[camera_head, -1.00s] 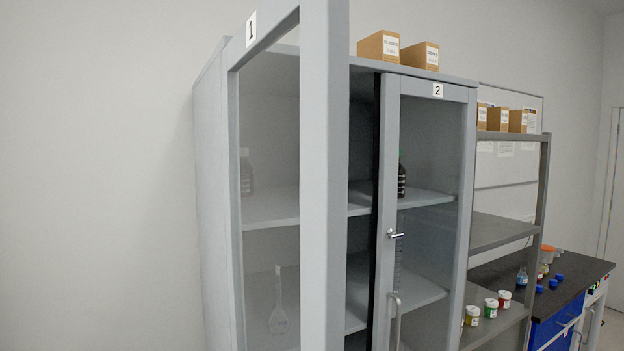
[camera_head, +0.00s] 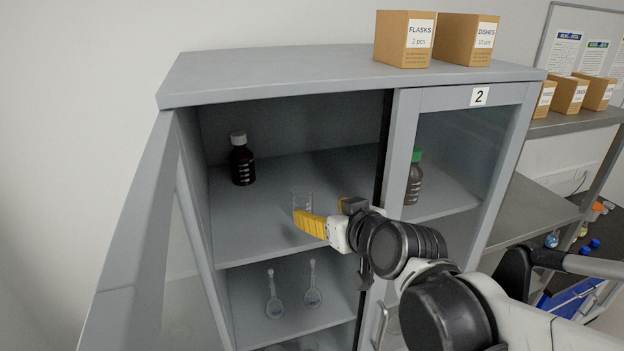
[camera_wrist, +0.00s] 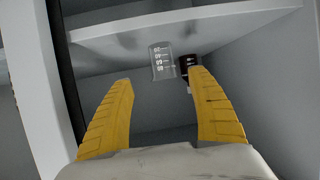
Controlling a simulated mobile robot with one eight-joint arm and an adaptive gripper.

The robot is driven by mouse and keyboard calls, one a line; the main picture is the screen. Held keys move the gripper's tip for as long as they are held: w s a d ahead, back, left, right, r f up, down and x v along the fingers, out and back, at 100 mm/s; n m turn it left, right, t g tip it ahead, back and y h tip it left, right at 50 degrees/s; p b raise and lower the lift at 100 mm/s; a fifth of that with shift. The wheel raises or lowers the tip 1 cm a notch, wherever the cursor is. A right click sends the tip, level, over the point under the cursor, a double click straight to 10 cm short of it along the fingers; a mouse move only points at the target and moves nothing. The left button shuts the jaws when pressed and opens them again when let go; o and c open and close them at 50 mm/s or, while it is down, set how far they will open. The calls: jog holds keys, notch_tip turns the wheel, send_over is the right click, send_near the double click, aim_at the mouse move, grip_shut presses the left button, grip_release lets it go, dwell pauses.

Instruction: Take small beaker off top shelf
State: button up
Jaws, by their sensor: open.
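The small clear beaker (camera_head: 302,200) with white graduation marks stands on the upper shelf (camera_head: 262,228) inside the open left side of the cabinet. It also shows in the wrist view (camera_wrist: 162,60), just beyond the fingertips and roughly between them. My gripper (camera_head: 320,208) has yellow fingers and is at the shelf's front right, close to the beaker. In the wrist view my gripper (camera_wrist: 163,78) is spread wide with nothing between its fingers. In the head view one finger partly covers the beaker's base.
A dark brown bottle (camera_head: 242,160) stands behind left of the beaker. Two flasks (camera_head: 274,300) stand on the shelf below. The left door (camera_head: 135,215) stands open; the right glass door (camera_head: 455,160) is shut, with a green-capped bottle (camera_head: 414,178) behind it.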

aim_at(306, 203)
jog(key=x, duration=0.4)
jog(key=shift+w+a+f, duration=0.2)
jog(key=shift+w+a, duration=0.05)
jog(key=shift+a, duration=0.05)
jog(key=shift+r+p+x, duration=0.1)
jog(key=shift+p+x, duration=0.1)
jog(key=shift+x, duration=1.25)
jog(key=shift+r+p+x, duration=0.15)
jog(key=shift+p+x, duration=0.05)
jog(key=shift+x, duration=1.2)
jog(key=c, duration=1.3)
